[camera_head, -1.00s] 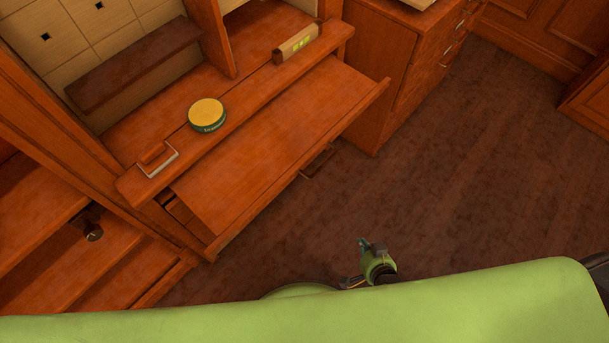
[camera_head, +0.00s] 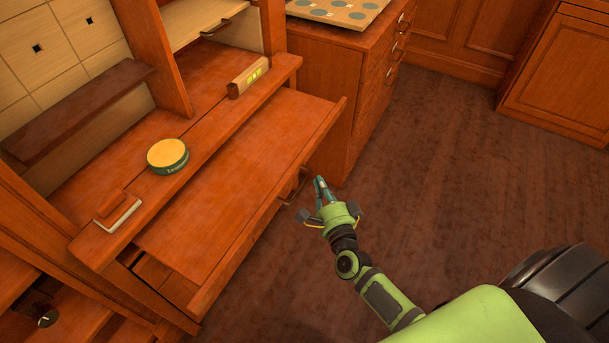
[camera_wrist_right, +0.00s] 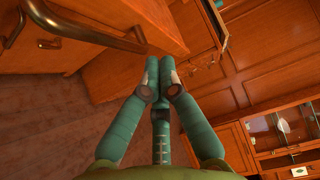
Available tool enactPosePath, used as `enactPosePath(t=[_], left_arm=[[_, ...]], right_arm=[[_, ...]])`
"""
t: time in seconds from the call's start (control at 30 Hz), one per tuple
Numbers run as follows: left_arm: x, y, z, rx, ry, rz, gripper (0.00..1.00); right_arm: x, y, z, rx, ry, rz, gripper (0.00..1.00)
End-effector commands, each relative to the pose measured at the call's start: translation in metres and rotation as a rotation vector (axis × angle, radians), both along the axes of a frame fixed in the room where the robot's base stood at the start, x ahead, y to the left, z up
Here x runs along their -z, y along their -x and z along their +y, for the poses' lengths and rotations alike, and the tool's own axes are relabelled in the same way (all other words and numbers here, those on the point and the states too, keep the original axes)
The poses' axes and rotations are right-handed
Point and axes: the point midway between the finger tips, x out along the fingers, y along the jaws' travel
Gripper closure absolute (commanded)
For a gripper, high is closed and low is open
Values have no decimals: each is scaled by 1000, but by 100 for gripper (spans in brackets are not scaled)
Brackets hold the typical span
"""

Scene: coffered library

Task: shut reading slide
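The reading slide (camera_head: 240,165) is a flat wooden board pulled out from the desk, below the ledge, with a raised front edge. Its surface is bare. My right gripper (camera_head: 319,185) is beyond the front edge of the slide, towards its far right end, apart from it and close to a dark metal handle (camera_head: 293,188) under the slide. In the right wrist view the green fingers (camera_wrist_right: 158,66) are together with nothing between them, and a bar handle (camera_wrist_right: 85,38) shows at upper left. My left gripper is not in view.
A drawer cabinet (camera_head: 340,85) stands behind the slide's far end. The floor (camera_head: 440,170) at right is clear.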

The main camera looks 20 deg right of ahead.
Motion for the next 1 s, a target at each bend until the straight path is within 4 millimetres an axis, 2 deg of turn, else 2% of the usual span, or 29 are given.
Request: enactPosePath(t=[0.03,0.1,0.3,0.83,1.0], left_arm=[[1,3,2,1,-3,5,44],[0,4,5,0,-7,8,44],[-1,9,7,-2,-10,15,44],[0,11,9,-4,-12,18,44],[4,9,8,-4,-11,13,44]], right_arm=[[-1,-12,-1,0,0,-2,100],[-1,-23,3,-1,-3,0,100],[1,-41,19,-1,0,2,100],[1,-47,24,-1,1,1,100],[1,-58,33,-2,-2,0,100]])
